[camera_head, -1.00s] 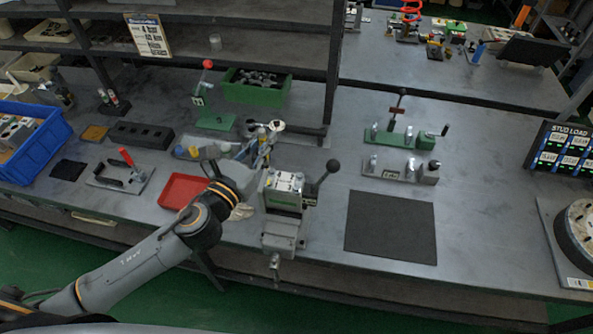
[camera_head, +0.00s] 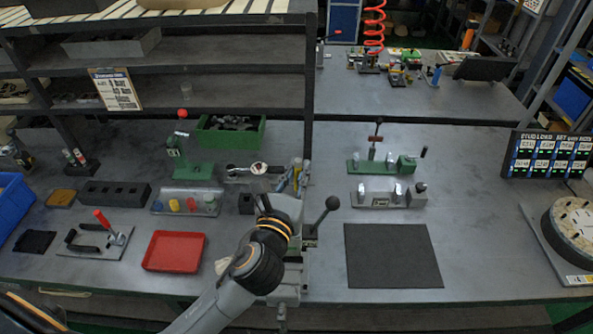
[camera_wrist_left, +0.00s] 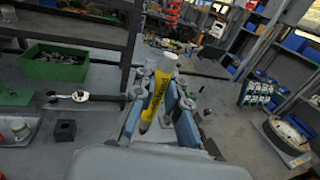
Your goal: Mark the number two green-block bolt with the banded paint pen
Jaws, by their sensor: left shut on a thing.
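My left gripper (camera_head: 292,180) reaches over the bench beside the vise. In the left wrist view its fingers (camera_wrist_left: 160,98) are shut on a paint pen (camera_wrist_left: 157,92), yellow with dark lettering and a pale grey upper end. The pen stands slightly tilted between the fingers, and I cannot make out a band on it. My left wrist and forearm cover most of the vise (camera_head: 288,291) in the head view. The green block in its jaws is hidden, as are its bolts and numbers. My right gripper is not in view.
A black lever knob (camera_head: 332,203) rises right of the vise. A red tray (camera_head: 174,251) and a holder with coloured caps (camera_head: 187,202) lie left. A green clamp fixture (camera_head: 406,164) stands behind right. A dark mat (camera_head: 393,256) is clear.

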